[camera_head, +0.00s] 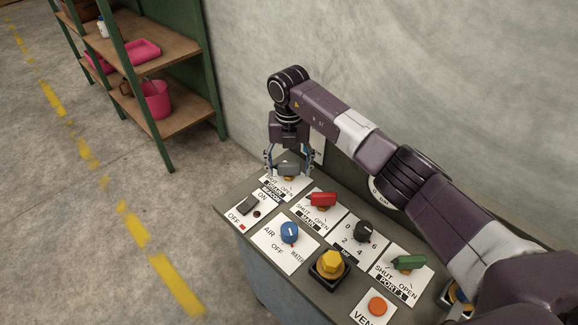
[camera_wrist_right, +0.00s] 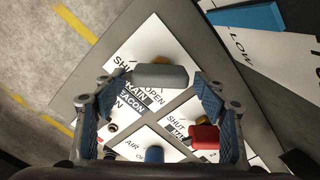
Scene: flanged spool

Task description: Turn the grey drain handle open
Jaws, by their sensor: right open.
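The grey drain handle (camera_head: 288,168) sits on a white plate marked SHUT and OPEN at the far left corner of the panel. In the right wrist view the grey handle (camera_wrist_right: 161,76) lies crosswise between the fingertips. My right gripper (camera_head: 287,162) points down over the handle with its fingers open, one on each side. In the wrist view my right gripper (camera_wrist_right: 155,88) shows a gap between each fingertip and the handle ends, though contact is hard to judge. The plate's lettering (camera_wrist_right: 140,93) is partly covered by the handle. My left gripper is not in view.
A red handle (camera_head: 322,199), a black switch (camera_head: 247,205), a blue knob (camera_head: 290,232), a black dial (camera_head: 365,231), a yellow knob (camera_head: 331,262), a green handle (camera_head: 408,262) and an orange button (camera_head: 377,306) share the panel. A wall (camera_head: 400,60) rises behind; shelves (camera_head: 165,50) stand left.

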